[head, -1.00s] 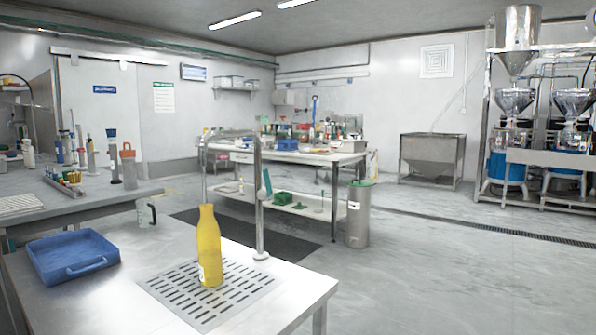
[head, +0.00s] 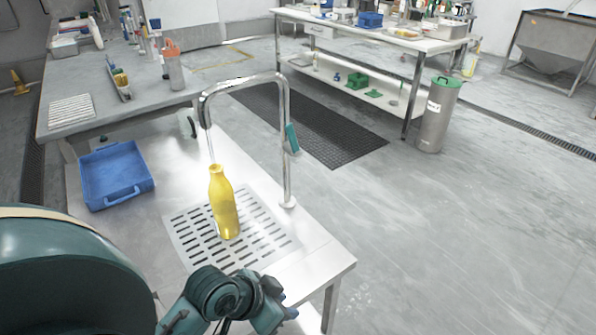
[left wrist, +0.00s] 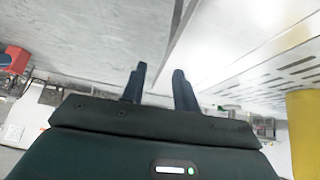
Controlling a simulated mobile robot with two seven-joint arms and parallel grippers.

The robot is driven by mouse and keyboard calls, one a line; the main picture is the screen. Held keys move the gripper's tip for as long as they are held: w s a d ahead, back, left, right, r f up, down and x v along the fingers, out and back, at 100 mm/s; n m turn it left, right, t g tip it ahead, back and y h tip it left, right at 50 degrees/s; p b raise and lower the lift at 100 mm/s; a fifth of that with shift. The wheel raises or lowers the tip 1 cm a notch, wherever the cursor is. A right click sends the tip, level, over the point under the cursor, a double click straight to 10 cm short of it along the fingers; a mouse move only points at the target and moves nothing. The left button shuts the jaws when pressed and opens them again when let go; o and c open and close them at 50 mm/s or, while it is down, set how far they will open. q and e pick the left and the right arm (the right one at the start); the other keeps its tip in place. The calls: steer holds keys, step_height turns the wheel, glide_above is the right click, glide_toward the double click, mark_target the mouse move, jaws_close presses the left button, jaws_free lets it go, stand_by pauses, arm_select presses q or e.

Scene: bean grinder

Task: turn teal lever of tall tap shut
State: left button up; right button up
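The tall tap (head: 286,175) is a chrome hooked pipe standing on the steel table. Its teal lever (head: 291,138) sticks out on the right side of the upright, at about mid-height. A thin pale stream (head: 210,147) runs from the spout down to the mouth of an upright yellow bottle (head: 224,205). My left gripper (head: 285,303) is low at the table's front edge, below and apart from the lever. In the left wrist view its two fingers (left wrist: 159,85) are apart with nothing between them. The bottle (left wrist: 304,130) shows at that view's right edge. My right gripper is not in view.
The bottle stands on a slotted drain plate (head: 185,240). A blue tray (head: 117,176) lies at the table's left. A grey bin with green lid (head: 438,118) stands on the floor behind right. The floor right of the table is free.

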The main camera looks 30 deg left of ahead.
arm_select(q)
steer(key=w+a+r+m+t+h+p, duration=0.1)
steer(key=w+a+r+t+h, duration=0.25)
steer(key=w+a+r, duration=0.45)
steer(key=t+p, duration=0.1)
steer(key=t, duration=0.6)
glide_toward(297, 143)
step_height(297, 143, up, 5)
steer(key=s+a, duration=0.2)
steer(key=shift+n+g, duration=0.25)
steer(key=shift+n, duration=0.15)
steer(key=p+x, duration=0.1)
steer(key=x, duration=0.5)
steer(key=p+x, duration=0.2)
steer(key=x, duration=0.4)
steer(key=shift+d+f, duration=0.1)
steer(key=shift+d, duration=0.15)
steer(key=shift+w+d+f+p, duration=0.1)
steer(key=shift+w+d+p, duration=0.1)
steer(key=shift+w+p, duration=0.15)
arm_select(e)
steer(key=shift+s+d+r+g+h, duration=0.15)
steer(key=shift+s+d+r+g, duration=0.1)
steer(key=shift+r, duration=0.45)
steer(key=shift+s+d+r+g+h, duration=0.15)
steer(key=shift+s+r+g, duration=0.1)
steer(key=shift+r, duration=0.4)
arm_select(q)
steer(key=shift+c, duration=0.5)
